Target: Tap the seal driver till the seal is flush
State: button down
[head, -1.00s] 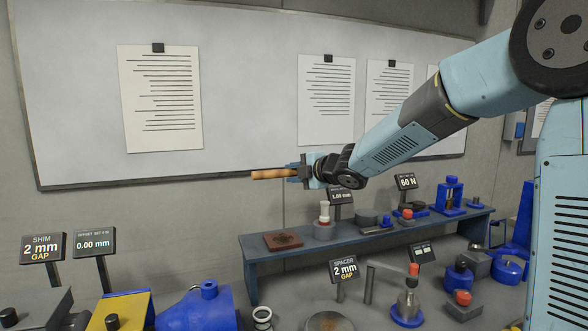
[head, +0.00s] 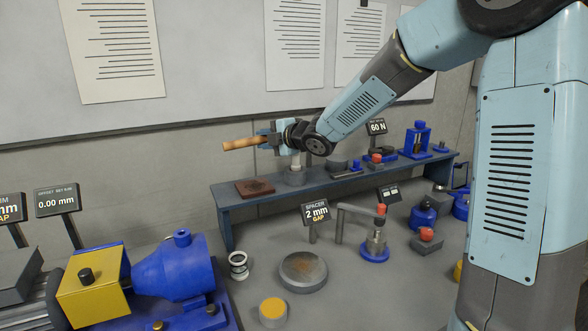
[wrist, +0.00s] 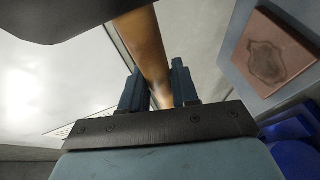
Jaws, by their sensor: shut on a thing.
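My gripper (head: 268,140) is shut on a tan wooden handle (head: 240,144), which points left, level or nearly so, in front of the wall above the raised shelf. In the wrist view my gripper (wrist: 157,88) has its two blue fingers on either side of the handle (wrist: 143,45), whose far end runs out of the picture. What the handle belongs to cannot be told. A blue housing (head: 175,268) lies beside a yellow block (head: 92,288) on the bench at lower left. I cannot pick out the seal driver or the seal for sure.
A blue shelf (head: 222,207) carries a red-brown pad (head: 255,188) and several fixtures. On the bench stand a round grey plate (head: 303,272), white rings (head: 238,265), a yellow-topped cylinder (head: 273,312), a red-knobbed fixture (head: 375,245) and a spacer sign (head: 316,212).

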jog(key=r, duration=0.6)
jog(key=shift+s+r, duration=0.15)
jog(key=shift+s, duration=0.3)
jog(key=shift+w+f, duration=0.25)
jog(key=shift+w, duration=0.1)
jog(key=shift+s+r, duration=0.1)
jog(key=shift+s, duration=0.05)
jog(key=shift+r, duration=1.5)
jog(key=c, duration=1.4)
grip_release()
grip_shut()
